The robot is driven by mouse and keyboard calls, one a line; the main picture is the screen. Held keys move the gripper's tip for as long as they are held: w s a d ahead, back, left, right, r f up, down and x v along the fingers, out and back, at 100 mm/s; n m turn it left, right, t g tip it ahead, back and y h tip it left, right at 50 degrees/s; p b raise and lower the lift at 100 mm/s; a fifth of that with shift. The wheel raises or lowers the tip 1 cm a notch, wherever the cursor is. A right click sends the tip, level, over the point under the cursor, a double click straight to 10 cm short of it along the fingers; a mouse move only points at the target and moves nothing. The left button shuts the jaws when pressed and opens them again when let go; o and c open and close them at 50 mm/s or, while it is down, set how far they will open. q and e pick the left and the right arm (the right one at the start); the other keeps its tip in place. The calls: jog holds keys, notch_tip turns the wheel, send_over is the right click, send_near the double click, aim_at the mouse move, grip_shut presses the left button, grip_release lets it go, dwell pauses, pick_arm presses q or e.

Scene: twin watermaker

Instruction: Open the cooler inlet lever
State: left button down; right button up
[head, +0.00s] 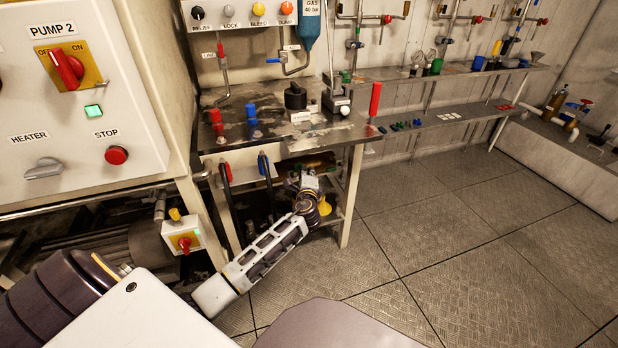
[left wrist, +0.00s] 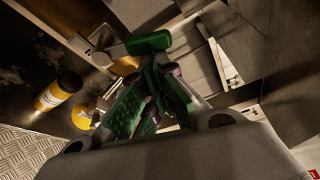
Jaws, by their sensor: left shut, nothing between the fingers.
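A green-handled lever (left wrist: 150,42), which looks like the cooler inlet lever, lies across the top of the left wrist view on a pale metal fitting. I cannot read a label on it, and I cannot make it out in the head view. My left gripper (left wrist: 156,76) has green ribbed finger pads, with the tips together and nothing between them. The tips point at the lever's handle from just below it in the picture; I cannot tell whether they touch. In the head view my left gripper (head: 306,182) is low under the workbench edge, partly hidden. My right gripper is not in view.
The metal workbench (head: 345,135) stands above my left wrist, with its legs close by. A yellow cylinder (left wrist: 58,90) and a yellow round part (left wrist: 86,116) lie left of the fingers. The pump panel (head: 60,100) is at left. Open floor (head: 450,230) lies to the right.

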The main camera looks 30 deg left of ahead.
pick_arm(q)
jog(key=shift+s+a+r+n, duration=0.3)
jog(key=shift+r+n, duration=0.1)
jog(key=shift+n, duration=0.1)
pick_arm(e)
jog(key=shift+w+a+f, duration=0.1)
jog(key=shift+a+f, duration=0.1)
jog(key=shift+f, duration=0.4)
pick_arm(q)
jog(key=shift+s+a+r, duration=0.1)
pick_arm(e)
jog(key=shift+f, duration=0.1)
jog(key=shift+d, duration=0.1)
